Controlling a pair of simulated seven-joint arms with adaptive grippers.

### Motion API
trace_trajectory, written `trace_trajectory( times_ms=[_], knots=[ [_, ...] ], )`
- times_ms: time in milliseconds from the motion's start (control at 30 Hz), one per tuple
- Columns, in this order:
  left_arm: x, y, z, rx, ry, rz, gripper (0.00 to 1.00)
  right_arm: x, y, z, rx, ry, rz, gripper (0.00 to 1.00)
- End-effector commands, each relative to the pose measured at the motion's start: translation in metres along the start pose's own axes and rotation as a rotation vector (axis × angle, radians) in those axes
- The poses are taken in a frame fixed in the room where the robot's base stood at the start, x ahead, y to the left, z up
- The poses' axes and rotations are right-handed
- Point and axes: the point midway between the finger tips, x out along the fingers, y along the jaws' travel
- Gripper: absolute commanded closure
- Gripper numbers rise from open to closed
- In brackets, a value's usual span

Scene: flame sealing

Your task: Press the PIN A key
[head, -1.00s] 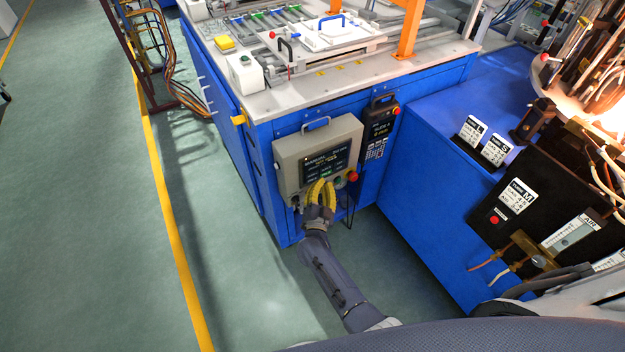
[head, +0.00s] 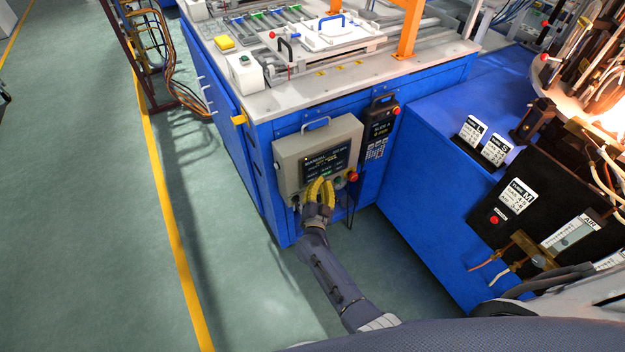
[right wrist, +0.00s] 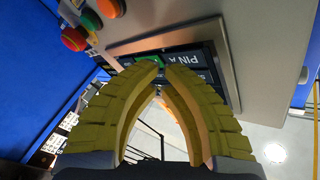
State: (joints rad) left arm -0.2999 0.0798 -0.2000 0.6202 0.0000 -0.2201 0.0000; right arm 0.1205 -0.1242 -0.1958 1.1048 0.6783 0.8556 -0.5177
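The grey control box (head: 289,162) hangs on the front of the blue bench, with a dark screen (head: 327,164) headed MANUAL. My right gripper (head: 320,181) has yellow ribbed fingers, which cover part of the screen's lower edge. In the right wrist view the gripper (right wrist: 164,67) has its curved fingers brought together at the tips, with nothing seen between them. The PIN A label (right wrist: 178,58) shows upside down just beyond the tips, beside a green patch (right wrist: 152,60) on the screen. The tips overlap the screen's edge; I cannot tell whether they touch it. My left gripper is not in view.
A red button (head: 352,176) sits at the box's lower right; red, green and orange buttons (right wrist: 75,39) show beside the screen in the wrist view. A black keypad unit (head: 380,129) hangs to the right. Open floor (head: 235,285) lies left of my arm.

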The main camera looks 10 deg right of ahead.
Motion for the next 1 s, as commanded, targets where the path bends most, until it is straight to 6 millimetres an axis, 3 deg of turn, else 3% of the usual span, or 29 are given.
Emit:
trace_trajectory(
  times_ms=[1000],
  knots=[
    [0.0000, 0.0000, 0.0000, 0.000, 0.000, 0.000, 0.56, 0.0051, -0.0031, 0.0030, 0.000, 0.000, 0.000, 1.00]
  ],
)
